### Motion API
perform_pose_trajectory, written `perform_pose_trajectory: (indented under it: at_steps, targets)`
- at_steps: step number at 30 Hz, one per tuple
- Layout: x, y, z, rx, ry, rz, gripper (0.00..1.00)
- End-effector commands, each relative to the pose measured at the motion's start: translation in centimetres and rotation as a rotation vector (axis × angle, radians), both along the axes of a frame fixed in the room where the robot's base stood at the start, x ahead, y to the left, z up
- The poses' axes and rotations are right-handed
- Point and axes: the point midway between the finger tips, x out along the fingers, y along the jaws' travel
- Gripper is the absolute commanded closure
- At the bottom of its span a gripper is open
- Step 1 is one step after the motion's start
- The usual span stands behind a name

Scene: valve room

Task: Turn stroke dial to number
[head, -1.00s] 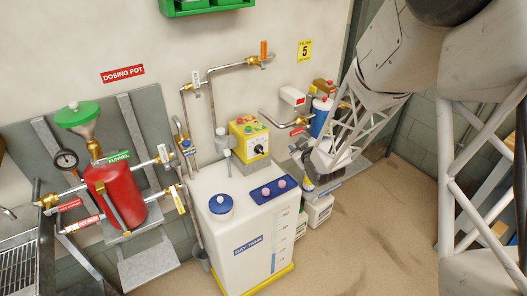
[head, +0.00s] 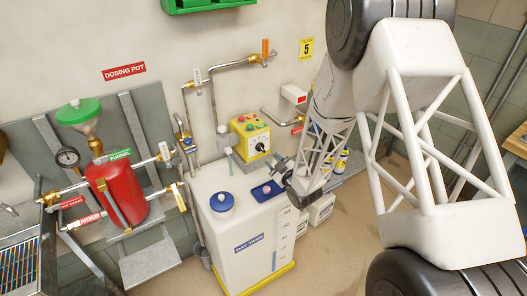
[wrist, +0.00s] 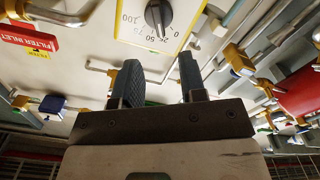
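The stroke dial is a dark knob (wrist: 158,17) on a pale panel with a yellow border. Its printed scale shows 0, 25, 50, 75 and 100, upside down in the wrist view. The small dark knob also shows in the head view (head: 260,147) on the front of the yellow pump box (head: 240,127). I cannot read the pointer's setting for certain. My gripper (wrist: 159,72) is open, with two dark ridged fingers apart and nothing between them. In the head view my gripper (head: 279,166) is just right of the pump, apart from the dial.
The white day tank (head: 240,215) with a blue cap (head: 222,202) stands below the pump. A blue tray (head: 267,191) lies on its top. Brass-fitted pipes (head: 230,66) run along the wall. The red dosing pot (head: 117,190) is at left.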

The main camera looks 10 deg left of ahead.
Motion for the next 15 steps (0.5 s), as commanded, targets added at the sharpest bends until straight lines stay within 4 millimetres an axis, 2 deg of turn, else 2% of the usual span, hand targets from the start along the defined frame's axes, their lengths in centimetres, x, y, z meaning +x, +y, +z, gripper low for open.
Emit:
perform_pose_trajectory:
  at_steps: [8, 15]
  targets:
    - [0.3, 0.3, 0.0, -0.001, 0.001, -0.001, 0.62]
    - [1.6, 1.6, 0.0, -0.001, 0.000, 0.001, 0.62]
